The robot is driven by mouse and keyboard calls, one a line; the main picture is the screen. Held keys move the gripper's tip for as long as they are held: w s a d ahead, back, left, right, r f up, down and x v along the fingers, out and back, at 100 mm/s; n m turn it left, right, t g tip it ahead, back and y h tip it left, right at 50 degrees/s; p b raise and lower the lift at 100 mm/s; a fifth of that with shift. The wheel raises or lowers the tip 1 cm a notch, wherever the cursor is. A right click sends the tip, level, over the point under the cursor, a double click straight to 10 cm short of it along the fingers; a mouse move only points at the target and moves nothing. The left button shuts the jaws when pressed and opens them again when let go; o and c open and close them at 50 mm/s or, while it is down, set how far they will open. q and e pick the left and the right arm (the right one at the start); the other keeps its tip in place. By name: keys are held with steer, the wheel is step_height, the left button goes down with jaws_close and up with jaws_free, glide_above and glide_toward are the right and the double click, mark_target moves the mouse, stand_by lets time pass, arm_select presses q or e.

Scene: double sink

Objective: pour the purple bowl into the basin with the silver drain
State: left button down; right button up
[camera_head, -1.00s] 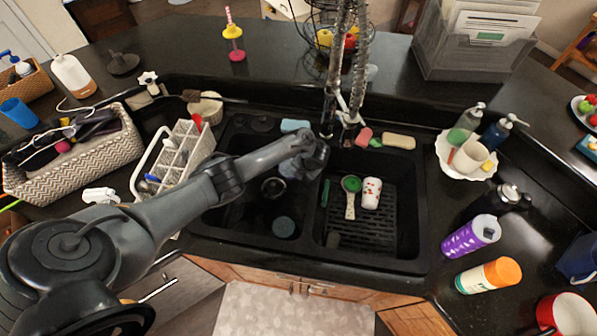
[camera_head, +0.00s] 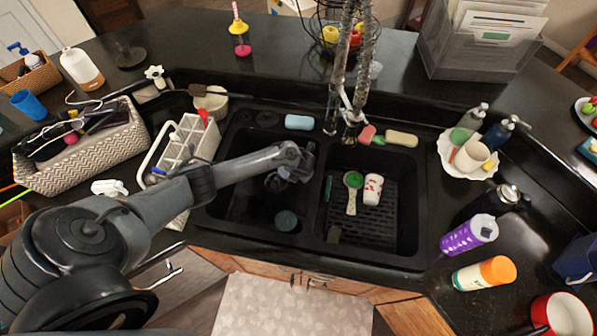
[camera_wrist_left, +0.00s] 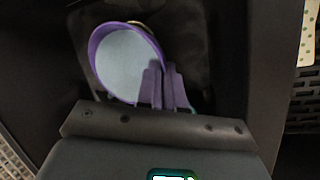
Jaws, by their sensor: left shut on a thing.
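In the left wrist view, the purple bowl (camera_wrist_left: 94,54) shows its purple rim and a pale blue-grey inside; I cannot tell whether that is liquid. My left gripper (camera_wrist_left: 163,80) is shut on the bowl's near right edge. In the head view, my left gripper (camera_head: 300,163) is over the left basin (camera_head: 236,207), close to the divider; the bowl is hard to make out there. A round drain-like ring (camera_head: 275,184) shows on the left basin's floor, partly behind the gripper. My right gripper is not in view.
The right basin holds a green-headed brush (camera_head: 353,182), a white-and-red cup (camera_head: 373,189) and a dark rack. A blue-grey disc (camera_head: 286,220) lies in the left basin. The faucet (camera_head: 345,100) stands behind the divider. A white caddy (camera_head: 185,148) stands left of the sink.

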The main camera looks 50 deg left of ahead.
arm_select(q)
steer(key=shift+s+a+f+t+b, duration=0.15)
steer(key=shift+s+f+b, duration=0.1)
steer(key=shift+f, duration=0.25)
steer(key=shift+s+d+f+t+b, duration=0.1)
steer(key=shift+f+t+b, duration=0.15)
steer(key=shift+f, duration=0.2)
steer(key=shift+s+a+f+t+b, duration=0.1)
steer(key=shift+s+f+b, duration=0.15)
steer(key=shift+f, duration=0.25)
steer(key=shift+w, duration=0.1)
steer(key=shift+r, duration=0.1)
steer(key=shift+s+a+r+t, duration=0.1)
steer(key=shift+s+a+t, duration=0.05)
steer(key=shift+s+t, duration=0.3)
steer(key=shift+s+t+h+p, duration=0.3)
steer(key=shift+s+t, duration=0.15)
steer(key=shift+s, duration=0.2)
steer(key=shift+r+n, duration=0.1)
steer(key=shift+n, duration=0.2)
